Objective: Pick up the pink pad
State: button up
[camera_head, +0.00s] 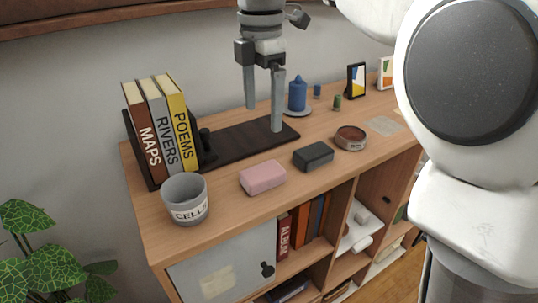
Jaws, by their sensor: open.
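The pink pad (263,177) is a small rounded block lying flat on the wooden shelf top, near its front edge. My gripper (264,119) is above the back of the shelf top, pointing down with its two grey fingers apart and nothing between them. In the picture it is above the pink pad and stands apart from it. The pad is fully in view.
A grey cup (186,199) stands left of the pad, and a black block (313,156) lies to its right. My white arm fills the right side.

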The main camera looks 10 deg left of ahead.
aim_at(262, 171)
notch_tip(262, 171, down, 16)
jog(key=shift+a+r+b, duration=0.1)
jog(key=shift+r+b, duration=0.1)
jog(key=shift+b, duration=0.2)
jog(key=c, duration=1.4)
